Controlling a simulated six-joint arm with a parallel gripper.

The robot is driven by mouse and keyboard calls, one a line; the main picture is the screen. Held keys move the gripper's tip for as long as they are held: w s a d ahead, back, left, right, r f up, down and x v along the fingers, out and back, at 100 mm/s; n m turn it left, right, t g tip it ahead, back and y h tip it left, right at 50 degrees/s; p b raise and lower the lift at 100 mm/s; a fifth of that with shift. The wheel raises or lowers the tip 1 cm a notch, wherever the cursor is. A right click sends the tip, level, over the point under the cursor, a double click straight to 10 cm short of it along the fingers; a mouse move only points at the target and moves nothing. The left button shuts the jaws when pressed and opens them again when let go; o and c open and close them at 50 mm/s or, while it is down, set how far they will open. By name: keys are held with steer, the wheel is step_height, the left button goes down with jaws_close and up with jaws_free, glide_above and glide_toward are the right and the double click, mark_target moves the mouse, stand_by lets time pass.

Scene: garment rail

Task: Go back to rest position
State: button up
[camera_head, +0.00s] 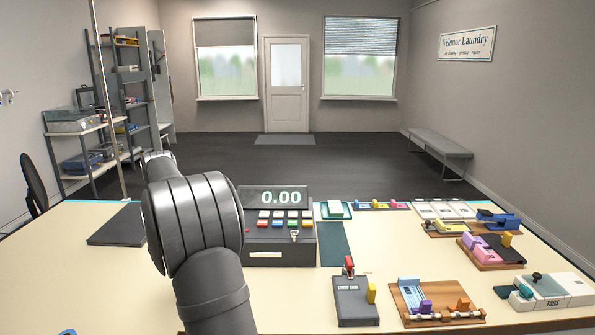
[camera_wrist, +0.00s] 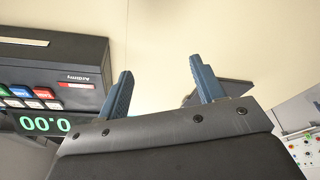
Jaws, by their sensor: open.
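My gripper (camera_wrist: 162,88) shows in the wrist view with its two blue fingers spread apart and nothing between them. It points over bare cream counter surface. In the head view my arm rises at the front, left of the cash register, and bends away; the gripper itself is hidden there behind the arm. The cash register (camera_head: 278,232) has a green 0.00 display, and it also shows at the left of the wrist view (camera_wrist: 62,62), apart from the fingers.
A dark flat pad (camera_head: 115,225) lies left of my arm. Right of the register stand a grey box with a red top (camera_head: 355,300), a wooden tray (camera_head: 420,318), a tags box (camera_head: 552,290) and several small coloured trays. A thin pole (camera_head: 108,110) rises behind.

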steer(key=w+d+m, duration=0.2)
steer(key=w+d, duration=0.3)
steer(key=d, duration=0.4)
steer(key=shift+w+d, duration=0.3)
steer(key=shift+d, duration=0.1)
steer(key=s+a+n, duration=0.2)
steer(key=s+a, duration=0.4)
steer(key=a, duration=0.3)
steer(key=s+a+n, duration=0.1)
steer(key=s+a, duration=0.5)
steer(key=a, duration=0.2)
steer(key=shift+a+n, duration=0.35)
steer(key=shift+n, duration=0.05)
steer(key=shift+d+y, duration=0.1)
steer(key=shift+y, duration=0.2)
